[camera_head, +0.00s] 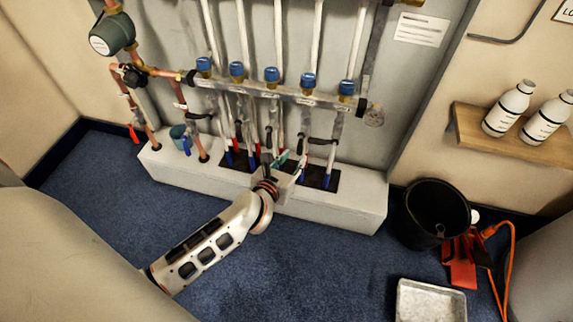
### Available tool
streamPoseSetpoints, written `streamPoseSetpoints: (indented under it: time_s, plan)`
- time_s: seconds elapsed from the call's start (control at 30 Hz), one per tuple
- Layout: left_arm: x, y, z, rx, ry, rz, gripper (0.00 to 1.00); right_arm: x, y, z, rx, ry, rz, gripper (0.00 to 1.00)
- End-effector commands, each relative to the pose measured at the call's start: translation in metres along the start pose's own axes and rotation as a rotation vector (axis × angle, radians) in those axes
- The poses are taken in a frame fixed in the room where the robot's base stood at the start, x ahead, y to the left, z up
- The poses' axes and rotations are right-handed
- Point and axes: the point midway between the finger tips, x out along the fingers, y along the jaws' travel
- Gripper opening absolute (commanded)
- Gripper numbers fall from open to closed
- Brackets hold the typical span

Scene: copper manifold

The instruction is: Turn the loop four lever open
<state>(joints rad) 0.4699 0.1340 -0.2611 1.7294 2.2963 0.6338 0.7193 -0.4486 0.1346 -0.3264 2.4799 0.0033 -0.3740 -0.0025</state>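The manifold (262,92) is a grey horizontal bar on the back wall panel, with several blue caps along its top. The fourth cap from the left (309,80) sits right of centre. Dark levers and pipes with red and blue parts hang below the bar; which lever belongs to loop four is hard to tell. My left gripper (288,165) is among the lower pipes, below the third and fourth caps, just above the white plinth. A small teal part shows at its fingers. Its fingers are too small and crowded to show open or shut. My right gripper is not in view.
The white plinth (340,208) juts out under the pipes. A black bucket (435,213), a red tool and orange cable, and a pale tray (430,301) are on the floor at right. Blue carpet (330,265) is clear in front.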

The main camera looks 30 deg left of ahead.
Motion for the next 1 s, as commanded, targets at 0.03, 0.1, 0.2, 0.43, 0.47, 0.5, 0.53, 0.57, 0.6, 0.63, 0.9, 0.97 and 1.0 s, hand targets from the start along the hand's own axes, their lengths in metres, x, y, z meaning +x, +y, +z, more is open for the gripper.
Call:
streamPoseSetpoints:
  time_s: [0.03, 0.1, 0.2, 0.43, 0.47, 0.5, 0.53, 0.57, 0.6, 0.63, 0.9, 0.97, 1.0]
  plan:
    - [-0.011, 0.000, -0.001, 0.000, 0.001, -0.001, 0.30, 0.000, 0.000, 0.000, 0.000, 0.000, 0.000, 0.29]
    - [-0.024, -0.001, -0.001, -0.001, 0.001, -0.002, 0.30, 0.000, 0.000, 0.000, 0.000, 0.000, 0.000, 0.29]
    - [-0.038, 0.000, -0.001, -0.002, 0.001, -0.001, 0.30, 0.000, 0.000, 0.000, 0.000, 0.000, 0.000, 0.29]
    - [-0.053, 0.000, 0.000, -0.002, 0.001, 0.000, 0.30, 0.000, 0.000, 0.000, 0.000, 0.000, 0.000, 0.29]
    - [-0.054, 0.000, 0.000, -0.002, 0.001, 0.000, 0.30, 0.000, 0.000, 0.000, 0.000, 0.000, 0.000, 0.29]
    - [-0.054, 0.000, 0.000, -0.002, 0.001, 0.000, 0.30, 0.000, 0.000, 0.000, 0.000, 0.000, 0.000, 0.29]
    - [-0.054, 0.000, 0.000, -0.002, 0.001, 0.000, 0.30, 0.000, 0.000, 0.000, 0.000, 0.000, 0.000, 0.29]
    - [-0.054, 0.000, 0.000, -0.002, 0.001, 0.000, 0.30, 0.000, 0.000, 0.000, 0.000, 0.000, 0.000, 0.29]
    - [-0.054, 0.000, 0.000, -0.002, 0.001, 0.000, 0.30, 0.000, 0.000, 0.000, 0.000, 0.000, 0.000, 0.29]
    - [-0.054, 0.000, 0.000, -0.002, 0.001, 0.000, 0.30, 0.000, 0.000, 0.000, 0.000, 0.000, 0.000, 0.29]
    - [-0.054, 0.000, 0.000, -0.002, 0.001, 0.000, 0.30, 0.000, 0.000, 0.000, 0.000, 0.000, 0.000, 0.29]
    - [-0.054, 0.000, 0.000, -0.001, 0.000, 0.000, 0.30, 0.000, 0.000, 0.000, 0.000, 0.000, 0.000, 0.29]
    - [-0.054, 0.000, 0.000, 0.006, -0.003, 0.000, 0.30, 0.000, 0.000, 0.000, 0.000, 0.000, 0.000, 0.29]
